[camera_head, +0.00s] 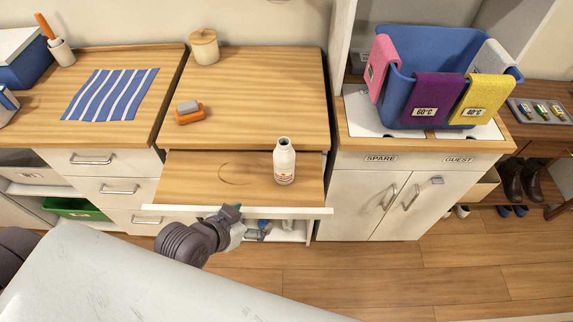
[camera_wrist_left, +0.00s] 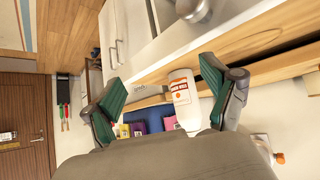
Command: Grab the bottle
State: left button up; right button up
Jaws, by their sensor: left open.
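A white bottle (camera_head: 284,163) with a small red label stands upright on the pulled-out wooden shelf (camera_head: 200,188). My left gripper (camera_head: 238,222) is low in front of the shelf's front edge, to the left of the bottle and apart from it. In the left wrist view my left gripper (camera_wrist_left: 163,78) is open, with green-padded fingers spread wide. The bottle (camera_wrist_left: 181,92) shows there between the fingers, nearer the right one, with nothing gripped. My right gripper is not seen.
A blue tub (camera_head: 437,55) with coloured cloths stands on the right cabinet. A sponge and soap (camera_head: 189,112), a lidded jar (camera_head: 204,46) and a striped cloth (camera_head: 111,94) lie on the counters. The shelf around the bottle is clear.

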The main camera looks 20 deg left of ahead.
aim_at(278, 168)
pick_arm(q)
jog(key=w+r+t, duration=0.1)
jog(key=r, duration=0.1)
jog(key=w+r+t, duration=0.1)
jog(key=r, duration=0.1)
jog(key=w+r+t+h, duration=0.1)
jog(key=w+t, duration=0.1)
jog(key=shift+a+r, duration=0.25)
jog(key=shift+r, duration=0.15)
jog(key=shift+w, duration=0.4)
jog(key=p+x, duration=0.1)
jog(key=x, duration=0.7)
jog(key=shift+d+r, duration=0.1)
jog(key=shift+p+x, duration=0.9)
jog(key=shift+x, duration=1.75)
jog(key=shift+r, duration=0.1)
jog(key=c, duration=1.3)
jog(key=shift+c, duration=0.6)
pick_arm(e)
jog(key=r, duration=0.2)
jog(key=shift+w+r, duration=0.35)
pick_arm(q)
jog(key=shift+r, duration=0.1)
